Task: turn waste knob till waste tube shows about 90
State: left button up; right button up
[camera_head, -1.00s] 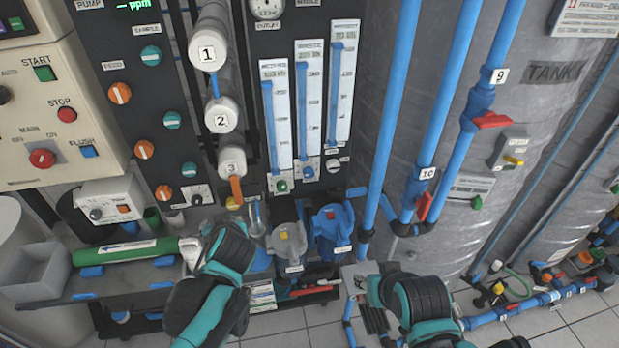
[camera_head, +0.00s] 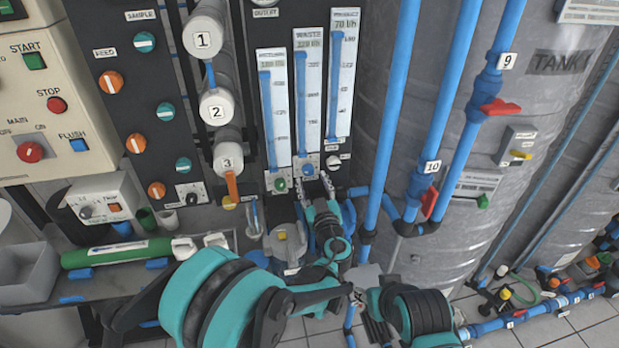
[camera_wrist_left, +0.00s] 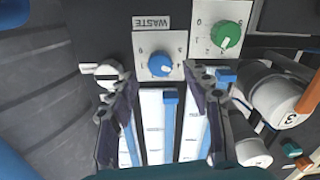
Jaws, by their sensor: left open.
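The waste tube (camera_head: 308,95) is the middle of three panel gauges. Its blue column stands high; its top readout looks like about 220 l/h, though the small print is hard to be sure of. The blue waste knob (camera_wrist_left: 161,65) sits on a white dial plate marked WASTE, fully visible in the left wrist view. My left gripper (camera_head: 314,186) is just below the knob plates in the head view. In the left wrist view its fingers (camera_wrist_left: 161,80) are open, spread on either side of the waste knob, with no visible contact. My right gripper (camera_head: 362,283) is low, its fingers unclear.
A green knob (camera_wrist_left: 227,35) and a white knob (camera_wrist_left: 106,73) flank the waste knob. Numbered cylinders (camera_head: 216,108) stand left of the gauges. Blue vertical pipes (camera_head: 395,100) with red valve handles (camera_head: 500,107) stand to the right, before a grey tank.

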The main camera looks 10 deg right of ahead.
aim_at(309, 173)
pick_arm(q)
jog(key=w, duration=0.2)
jog(key=w+b, duration=0.1)
jog(key=w, duration=0.1)
jog(key=shift+a, duration=0.25)
grip_shut()
jog(key=shift+m, duration=0.3)
